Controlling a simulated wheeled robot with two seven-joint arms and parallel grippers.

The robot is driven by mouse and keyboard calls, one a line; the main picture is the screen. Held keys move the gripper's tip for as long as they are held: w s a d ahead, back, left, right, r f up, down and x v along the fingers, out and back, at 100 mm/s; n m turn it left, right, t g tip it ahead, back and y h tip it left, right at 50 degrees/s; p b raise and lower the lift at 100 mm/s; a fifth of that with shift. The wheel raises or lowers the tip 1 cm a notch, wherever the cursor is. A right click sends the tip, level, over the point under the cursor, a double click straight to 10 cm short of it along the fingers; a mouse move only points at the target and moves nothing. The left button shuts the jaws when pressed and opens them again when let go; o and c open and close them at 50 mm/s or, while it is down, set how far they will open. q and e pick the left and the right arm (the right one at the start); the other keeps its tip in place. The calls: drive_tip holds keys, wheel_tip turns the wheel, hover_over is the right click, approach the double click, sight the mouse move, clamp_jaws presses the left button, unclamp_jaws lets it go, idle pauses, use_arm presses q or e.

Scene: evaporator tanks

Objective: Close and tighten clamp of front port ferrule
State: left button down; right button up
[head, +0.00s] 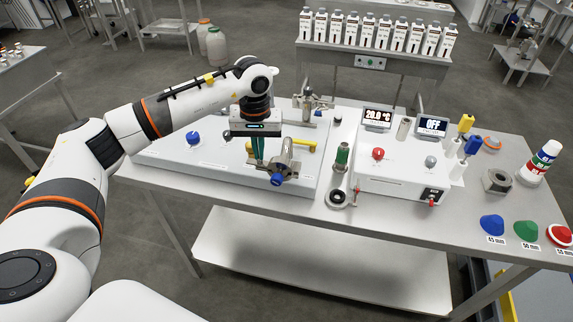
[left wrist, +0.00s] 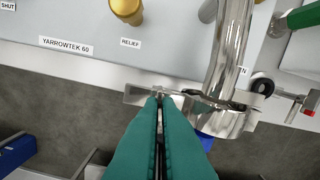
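My left gripper (head: 257,163) has green fingers and points down at the front edge of the white panel. Its fingers lie together with only a thin gap, and I see nothing held between them. The front port (head: 286,157) is a shiny metal pipe just right of the fingers. The clamp (left wrist: 222,118) sits around the pipe's end, with a flat metal arm (left wrist: 138,95) reaching left to the fingertips (left wrist: 158,97). The fingers hide part of it; contact is unclear. A blue knob (head: 277,180) hangs at the clamp, partly hidden in the left wrist view (left wrist: 206,141). My right gripper is out of view.
A yellow handle (head: 302,144) and a second metal fitting (head: 308,103) stand behind the port. A green-handled part (head: 342,157) and the control box (head: 402,172) are to the right. Coloured caps lie at the table's right end. Open space lies before the panel edge.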

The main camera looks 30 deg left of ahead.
use_arm(q)
drive_tip(key=shift+f+m+b, duration=0.15)
drive_tip(key=shift+m+b, duration=0.15)
drive_tip(key=shift+m, duration=0.6)
drive_tip(key=shift+m+b, duration=0.55)
drive_tip(key=shift+m, duration=0.45)
